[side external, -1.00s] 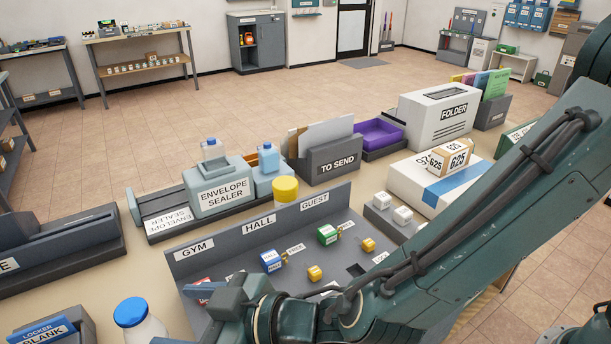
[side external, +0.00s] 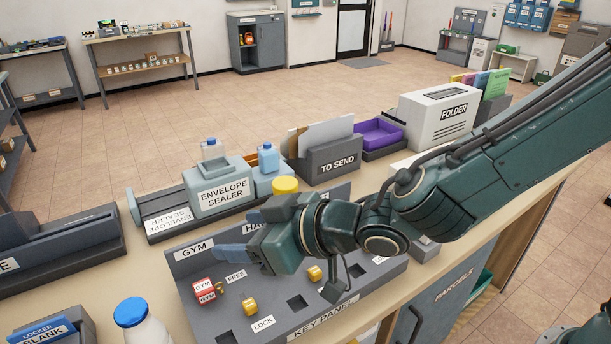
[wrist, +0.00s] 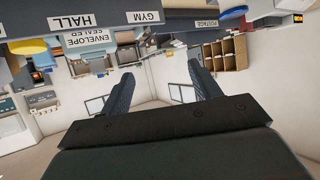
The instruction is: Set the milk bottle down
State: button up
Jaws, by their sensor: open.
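The milk bottle (side external: 147,329) is white with a blue cap and is upright at the bottom left of the side external view, beside the left end of the key panel (side external: 325,326). The frame edge cuts off its lower part, so its base is hidden. My gripper (side external: 243,234) is above the key panel, to the right of the bottle and apart from it. Its fingers point left. The wrist view shows the two fingers (wrist: 162,85) spread with nothing between them.
The envelope sealer (side external: 222,190) and a yellow-topped container (side external: 286,185) are behind the key panel. A red GYM block (side external: 204,290) and small yellow blocks are on the panel. A grey holder with a blue locker blank (side external: 42,331) stands left of the bottle. Bare tabletop shows between them.

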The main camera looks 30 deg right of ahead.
jog(key=s+d+r+m+g+h, duration=0.1)
jog(key=s+d+r+m+h, duration=0.15)
jog(key=d, duration=0.85)
jog(key=s+d+r+m+h, duration=0.15)
jog(key=d+r, duration=0.25)
jog(key=d, duration=0.7)
jog(key=s+d+m+g+h, duration=0.1)
jog(key=s+d+g, duration=0.1)
jog(key=s+d, duration=0.4)
jog(key=s+d+m+g+h, duration=0.1)
jog(key=s+d+g, duration=0.1)
jog(key=s+d, duration=0.5)
jog(key=s, duration=0.5)
jog(key=shift+s+h, duration=0.3)
jog(key=shift+h, duration=0.1)
